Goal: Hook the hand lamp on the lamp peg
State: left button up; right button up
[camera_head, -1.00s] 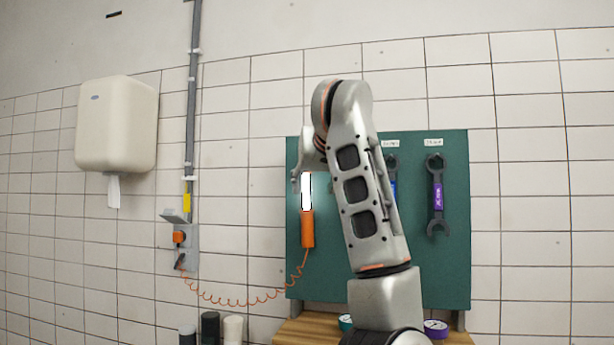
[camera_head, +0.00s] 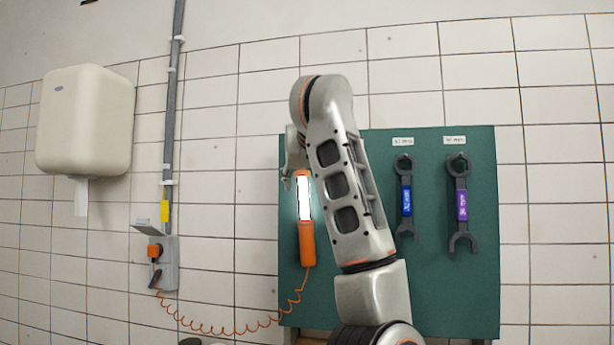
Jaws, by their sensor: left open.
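The hand lamp (camera_head: 307,243) has an orange handle, a bright white lit tube and an orange top. It hangs in front of the left part of the green tool board (camera_head: 440,285), nearly upright, handle down. My left gripper (camera_head: 287,182) is open beside the lamp's upper left end. It is small and partly hidden by my own arm, so I cannot tell whether a finger touches the lamp. The lamp peg cannot be made out, and what holds the lamp's top does not show clearly. My right gripper is not in view.
A coiled orange cord (camera_head: 225,330) runs from the lamp to a wall socket box (camera_head: 165,265). Blue (camera_head: 406,200) and purple (camera_head: 461,205) wrenches hang on the board's right. A paper dispenser (camera_head: 85,120) is on the left wall.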

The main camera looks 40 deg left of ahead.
aim_at(301, 190)
pick_arm(q)
jog(key=p+x, duration=0.1)
jog(key=x, duration=0.4)
jog(key=shift+w+a+f, duration=0.15)
jog(key=shift+w+a, duration=0.05)
jog(key=shift+w, duration=0.05)
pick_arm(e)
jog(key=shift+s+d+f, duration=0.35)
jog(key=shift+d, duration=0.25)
pick_arm(q)
grip_shut()
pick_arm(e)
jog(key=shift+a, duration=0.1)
pick_arm(q)
jog(key=shift+s+a, duration=0.1)
jog(key=shift+a, duration=0.3)
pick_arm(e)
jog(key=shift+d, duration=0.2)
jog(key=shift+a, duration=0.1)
